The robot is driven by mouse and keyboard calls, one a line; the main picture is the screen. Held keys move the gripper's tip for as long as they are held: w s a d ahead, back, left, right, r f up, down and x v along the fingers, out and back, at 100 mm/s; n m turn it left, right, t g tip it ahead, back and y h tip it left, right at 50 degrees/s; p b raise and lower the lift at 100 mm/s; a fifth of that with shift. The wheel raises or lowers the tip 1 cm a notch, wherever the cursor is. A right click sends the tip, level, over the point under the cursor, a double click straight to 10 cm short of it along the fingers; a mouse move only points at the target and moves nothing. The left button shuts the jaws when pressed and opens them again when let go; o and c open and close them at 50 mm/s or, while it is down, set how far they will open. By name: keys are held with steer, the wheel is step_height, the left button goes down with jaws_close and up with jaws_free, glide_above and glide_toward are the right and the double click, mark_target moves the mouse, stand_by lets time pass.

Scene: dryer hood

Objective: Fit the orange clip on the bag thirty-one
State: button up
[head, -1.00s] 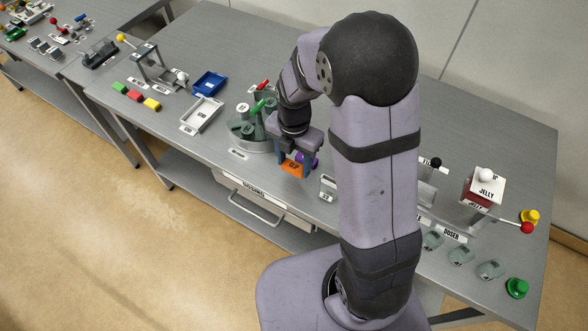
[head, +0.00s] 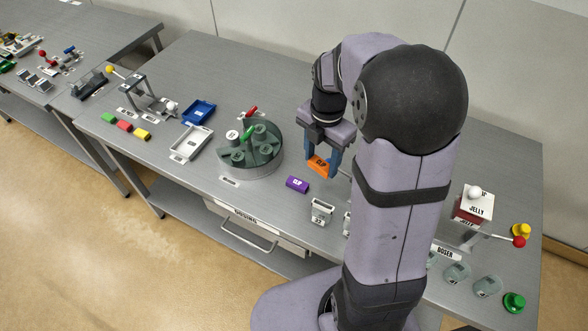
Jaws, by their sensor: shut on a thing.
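My gripper (head: 321,168) is shut on the orange clip (head: 318,164), which has a dark printed label. It holds the clip over the bench, behind the small bags. A small pale bag labelled 32 (head: 321,213) stands upright near the bench's front edge, below the clip in the picture. Part of another small pale bag (head: 347,223) shows to its right, against my arm. My arm hides most of it, and I cannot read its number. I cannot make out a bag marked 31.
A purple clip (head: 297,185) lies on the bench left of the gripper. A round green-grey carousel (head: 266,166) stands farther left, beside a white tray (head: 185,155) and a blue tray (head: 199,112). A jelly box (head: 471,212) stands at the right. My arm hides the bench's middle right.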

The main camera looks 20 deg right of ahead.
steer(key=s+d+r+m, duration=0.2)
steer(key=s+d, duration=0.2)
steer(key=d, duration=0.1)
steer(key=s+f+m, duration=0.1)
steer(key=s+m, duration=0.2)
steer(key=m, duration=0.2)
steer(key=s+f+m, duration=0.1)
steer(key=s+m, duration=0.2)
steer(key=m, duration=0.3)
steer(key=s+f+m+p, duration=0.1)
steer(key=s+m, duration=0.2)
steer(key=m, duration=0.3)
steer(key=shift+d, duration=0.1)
steer(key=m, duration=0.3)
steer(key=shift+s+f+m, duration=0.15)
steer(key=shift+m, duration=0.15)
steer(key=m, duration=1)
steer(key=shift+f, duration=0.25)
